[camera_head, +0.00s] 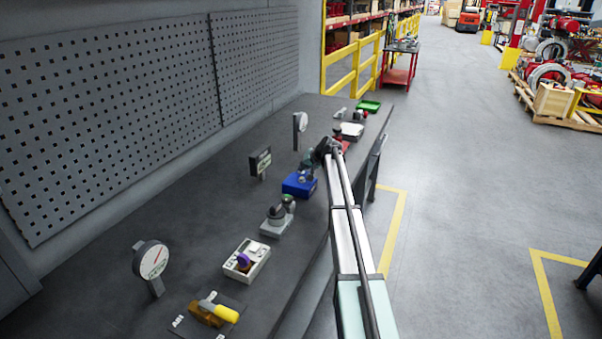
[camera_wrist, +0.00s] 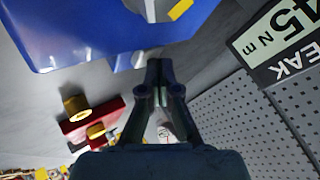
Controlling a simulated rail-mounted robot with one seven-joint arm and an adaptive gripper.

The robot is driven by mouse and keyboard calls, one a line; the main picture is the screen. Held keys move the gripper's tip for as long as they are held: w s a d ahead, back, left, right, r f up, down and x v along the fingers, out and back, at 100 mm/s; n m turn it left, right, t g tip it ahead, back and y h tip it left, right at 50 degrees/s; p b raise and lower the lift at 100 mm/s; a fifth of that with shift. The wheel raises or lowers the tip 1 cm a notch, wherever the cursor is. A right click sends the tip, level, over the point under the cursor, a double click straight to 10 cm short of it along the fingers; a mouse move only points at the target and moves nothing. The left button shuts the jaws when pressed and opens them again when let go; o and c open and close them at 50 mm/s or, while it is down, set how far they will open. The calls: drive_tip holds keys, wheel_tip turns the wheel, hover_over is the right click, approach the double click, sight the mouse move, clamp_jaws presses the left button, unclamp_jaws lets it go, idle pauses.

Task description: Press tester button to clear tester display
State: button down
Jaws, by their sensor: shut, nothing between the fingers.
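The blue tester box (camera_head: 299,185) stands mid-bench; its blue body (camera_wrist: 60,35) fills the top left of the wrist view. A grey round part with a yellow mark shows at the top of that view. A dark display (camera_head: 260,161) stands behind and left of the box. In the wrist view the display (camera_wrist: 284,42) reads "45 Nm" with part of "PEAK". My gripper (camera_wrist: 160,66) is shut and empty, its fingertips close to the box's edge; contact cannot be told. In the head view my gripper (camera_head: 309,166) is small and partly hidden by my arm. I cannot make out the button.
A grey fixture (camera_head: 276,220), a white tray (camera_head: 247,262), a dial gauge (camera_head: 151,262) and a yellow-handled tool (camera_head: 218,308) stand nearer on the bench. A red block with brass parts (camera_wrist: 92,124) lies beyond the box. A pegboard (camera_head: 110,110) lines the wall.

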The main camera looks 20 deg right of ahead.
drive_tip(key=shift+f, duration=0.2)
drive_tip(key=shift+r, duration=1)
drive_tip(key=shift+r+p, duration=0.7)
drive_tip(key=shift+r, duration=1.8)
